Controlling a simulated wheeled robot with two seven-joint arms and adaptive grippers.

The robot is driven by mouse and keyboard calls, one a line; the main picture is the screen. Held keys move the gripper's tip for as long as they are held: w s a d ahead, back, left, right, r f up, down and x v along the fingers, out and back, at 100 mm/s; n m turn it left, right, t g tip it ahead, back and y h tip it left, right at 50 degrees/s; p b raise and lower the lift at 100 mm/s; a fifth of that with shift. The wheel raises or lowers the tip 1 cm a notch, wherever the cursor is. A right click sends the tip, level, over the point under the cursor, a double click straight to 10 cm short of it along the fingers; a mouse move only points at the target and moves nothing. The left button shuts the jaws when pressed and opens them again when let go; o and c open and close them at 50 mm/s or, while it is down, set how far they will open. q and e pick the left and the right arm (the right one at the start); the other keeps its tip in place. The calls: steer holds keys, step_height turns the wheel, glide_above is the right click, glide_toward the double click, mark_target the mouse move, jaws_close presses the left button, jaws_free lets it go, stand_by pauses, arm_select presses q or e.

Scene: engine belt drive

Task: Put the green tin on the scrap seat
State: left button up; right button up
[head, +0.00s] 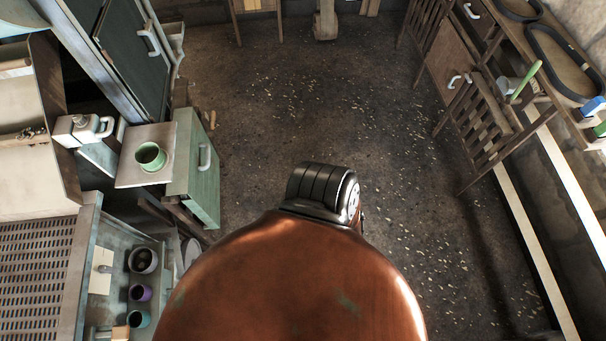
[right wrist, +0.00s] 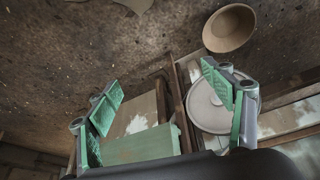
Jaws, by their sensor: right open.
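A green tin (head: 150,156), open at the top, stands upright on a pale square plate (head: 132,178) over a green cabinet at the left of the head view. I cannot tell for sure which thing is the scrap seat. My right gripper (right wrist: 167,95) shows in the right wrist view with its green-padded fingers wide apart and nothing between them. Below its fingers are a green surface (right wrist: 140,146) and a pale round disc (right wrist: 208,112). The green tin is not clearly visible in that view. My left gripper is not in view.
A white jug-like container (head: 80,128) stands left of the tin. Several dark, purple and teal cups sit in a tray at lower left. A tan bowl (right wrist: 229,27) shows in the right wrist view. A slatted wooden chair (head: 485,120) stands at right. The middle floor is clear.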

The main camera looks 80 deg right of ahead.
steer(key=s+f+g, duration=0.1)
steer(key=s+f, duration=0.2)
steer(key=s, duration=0.5)
steer(key=s+f+g, duration=0.2)
steer(key=s, duration=0.6)
steer(key=shift+s+d+f, duration=0.2)
steer(key=shift+d+f, duration=0.15)
steer(key=shift+f, duration=0.05)
